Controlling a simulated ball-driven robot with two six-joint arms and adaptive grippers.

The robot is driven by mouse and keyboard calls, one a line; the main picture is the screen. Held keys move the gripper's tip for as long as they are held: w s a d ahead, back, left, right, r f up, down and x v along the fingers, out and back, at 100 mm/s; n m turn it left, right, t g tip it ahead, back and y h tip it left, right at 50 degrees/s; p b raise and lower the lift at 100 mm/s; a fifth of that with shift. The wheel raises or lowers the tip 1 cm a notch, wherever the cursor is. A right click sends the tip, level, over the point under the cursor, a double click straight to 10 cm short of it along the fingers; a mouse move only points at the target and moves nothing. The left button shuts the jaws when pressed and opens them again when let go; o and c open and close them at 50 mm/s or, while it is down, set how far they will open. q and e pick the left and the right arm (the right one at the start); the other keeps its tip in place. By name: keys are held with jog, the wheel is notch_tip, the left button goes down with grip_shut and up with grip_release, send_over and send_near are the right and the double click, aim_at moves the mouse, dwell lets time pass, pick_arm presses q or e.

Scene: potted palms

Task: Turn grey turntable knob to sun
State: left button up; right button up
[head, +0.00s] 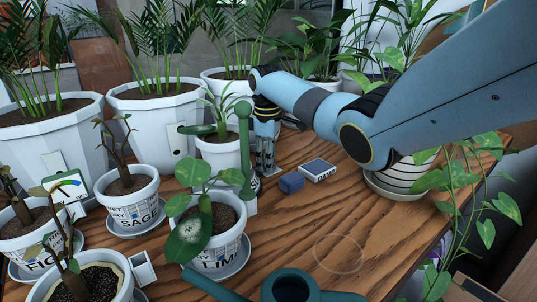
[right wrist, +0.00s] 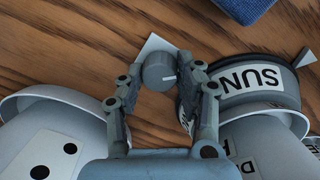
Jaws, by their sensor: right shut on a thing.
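In the right wrist view a round grey knob (right wrist: 158,71) with a short white pointer line stands on a pale plate. The line points right, toward a dark grey round base with a white SUN label (right wrist: 262,78). My right gripper (right wrist: 160,80) has its fingers on both sides of the knob and is shut on it. In the head view my right gripper (head: 266,168) points down to the table behind the small blue block; the knob cannot be made out there. My left gripper is not in view.
White pots flank the gripper closely in the wrist view. The blue block (head: 291,183) and a small box (head: 318,170) lie right of the gripper. A green post (head: 245,150) stands left of it. A teal vessel (head: 290,288) is at the front. The wooden table (head: 350,225) is clear at middle right.

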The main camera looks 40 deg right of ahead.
jog(key=m+p, duration=0.3)
jog(key=shift+r+m, duration=0.2)
jog(key=shift+m, duration=0.1)
jog(key=shift+w+m+p, duration=0.1)
jog(key=shift+m+p, duration=0.4)
jog(key=shift+m, duration=0.7)
jog(key=shift+f+m+p, duration=0.15)
jog(key=shift+m+p, duration=0.2)
jog(key=shift+m, duration=1.15)
jog(key=o, duration=1.1)
jog(key=shift+o, duration=0.2)
notch_tip(320, 180, up, 12)
jog(key=shift+a, duration=0.3)
jog(key=shift+w, duration=0.1)
